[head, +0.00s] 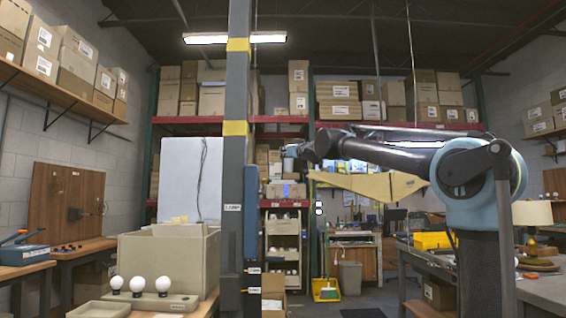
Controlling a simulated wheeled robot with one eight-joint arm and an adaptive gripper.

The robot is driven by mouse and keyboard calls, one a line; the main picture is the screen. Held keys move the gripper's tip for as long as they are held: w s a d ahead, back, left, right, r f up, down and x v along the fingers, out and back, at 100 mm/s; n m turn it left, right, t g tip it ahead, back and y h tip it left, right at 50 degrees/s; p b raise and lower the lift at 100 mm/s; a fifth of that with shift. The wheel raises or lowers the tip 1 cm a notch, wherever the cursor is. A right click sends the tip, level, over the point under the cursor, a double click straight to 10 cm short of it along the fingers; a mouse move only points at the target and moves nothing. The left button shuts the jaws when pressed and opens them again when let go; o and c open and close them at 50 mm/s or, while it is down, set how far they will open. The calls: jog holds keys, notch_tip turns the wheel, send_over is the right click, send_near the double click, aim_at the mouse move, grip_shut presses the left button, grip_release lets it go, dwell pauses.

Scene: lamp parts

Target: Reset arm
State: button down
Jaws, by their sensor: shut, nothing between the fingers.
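My arm rises at the right and reaches left across the picture at mid height. My gripper (290,149) is at its far left end, small and dark, high above the floor and just right of the grey column. It is shut and empty, touching nothing. Its fingers are too small to make out clearly. Three white bulbs (138,285) stand in a row on a holder at the lower left, far from my gripper. A lamp with a cream shade (532,213) stands on the right bench, behind my arm.
A grey column (236,130) with yellow bands stands left of my gripper. A large beige bin (169,258) and a shallow tray (95,309) are at lower left. A grey-topped bench (545,290) runs along the right. Shelves of boxes stand behind. The middle floor is mostly open.

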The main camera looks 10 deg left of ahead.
dwell(0.5)
jog(key=s+d+f+m+h, duration=0.3)
jog(key=d+f+m+h, duration=0.5)
jog(key=d+f, duration=1.65)
jog(key=s+d+f+g+h, duration=0.35)
jog(key=s+d+f, duration=0.25)
jog(key=d+f, duration=0.4)
jog(key=s+d+f+g+h, duration=0.1)
jog(key=s+d+f+g, duration=0.1)
jog(key=s+d+f, duration=0.45)
jog(key=s+d+f+g+h, duration=0.1)
jog(key=s+d+f+g, duration=0.15)
jog(key=s+f, duration=0.7)
jog(key=s+d+f+g, duration=0.1)
jog(key=s+f+g, duration=0.1)
jog(key=s+f, duration=0.6)
jog(key=s+d+f+m+g, duration=0.1)
jog(key=s+f+g, duration=0.1)
jog(key=s+f, duration=0.7)
notch_tip(320, 180, down, 4)
jog(key=shift+s+d+r, duration=0.25)
jog(key=shift+s+d, duration=0.05)
jog(key=shift+y, duration=0.25)
